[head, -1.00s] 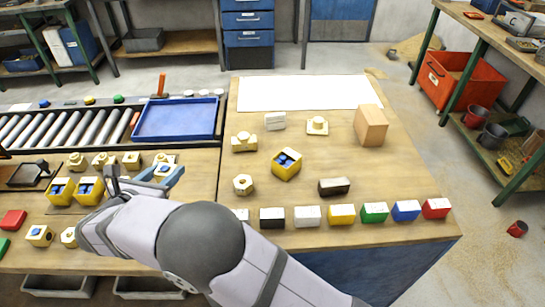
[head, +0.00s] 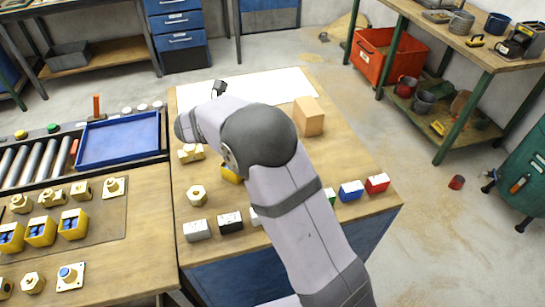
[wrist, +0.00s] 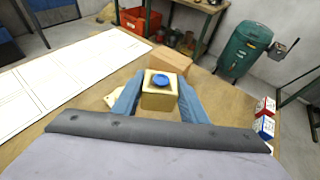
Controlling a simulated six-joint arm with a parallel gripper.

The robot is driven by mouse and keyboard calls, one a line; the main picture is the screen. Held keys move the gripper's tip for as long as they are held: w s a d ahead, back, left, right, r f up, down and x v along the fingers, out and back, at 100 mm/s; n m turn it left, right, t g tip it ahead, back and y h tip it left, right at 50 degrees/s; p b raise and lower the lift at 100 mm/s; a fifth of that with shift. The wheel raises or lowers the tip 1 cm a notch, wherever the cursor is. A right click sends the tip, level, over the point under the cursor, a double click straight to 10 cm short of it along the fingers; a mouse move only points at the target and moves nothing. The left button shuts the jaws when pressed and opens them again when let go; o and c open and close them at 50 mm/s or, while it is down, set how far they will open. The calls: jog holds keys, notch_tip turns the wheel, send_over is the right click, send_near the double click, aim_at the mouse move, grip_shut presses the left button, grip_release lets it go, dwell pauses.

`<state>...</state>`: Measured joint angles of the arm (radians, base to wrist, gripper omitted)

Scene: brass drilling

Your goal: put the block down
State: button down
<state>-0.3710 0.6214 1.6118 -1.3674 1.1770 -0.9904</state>
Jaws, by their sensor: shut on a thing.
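In the wrist view, a brass-coloured block (wrist: 159,101) with a round blue piece on its top is between the two blue fingers of my gripper (wrist: 158,92). My gripper is shut on it. The block looks upright, over the right-hand wooden table (head: 345,180); the gap below it cannot be judged.
A large white sheet (head: 290,84) lies at the table's back; it also shows in the wrist view (wrist: 50,82). A wooden box (head: 309,117) stands beyond the held block. A brass fitting (head: 192,153), a hex nut (head: 197,195) and coloured blocks lie around.

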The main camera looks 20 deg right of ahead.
jog(key=s+d+m+g+h, duration=0.15)
jog(key=s+d, duration=0.25)
jog(key=d, duration=0.7)
jog(key=shift+m, duration=0.35)
jog(key=shift+s+d+f+p, duration=0.1)
jog(key=shift+s+f+p, duration=0.35)
jog(key=shift+f, duration=1.6)
jog(key=shift+s+f+p, duration=0.4)
jog(key=shift+f, duration=1.6)
jog(key=shift+s+d+f+p, duration=0.1)
jog(key=shift+s+f+p, duration=0.35)
jog(key=shift+f, duration=1.6)
jog(key=shift+f, duration=0.2)
jog(key=c, duration=1.1)
grip_release()
jog(key=shift+g, duration=0.35)
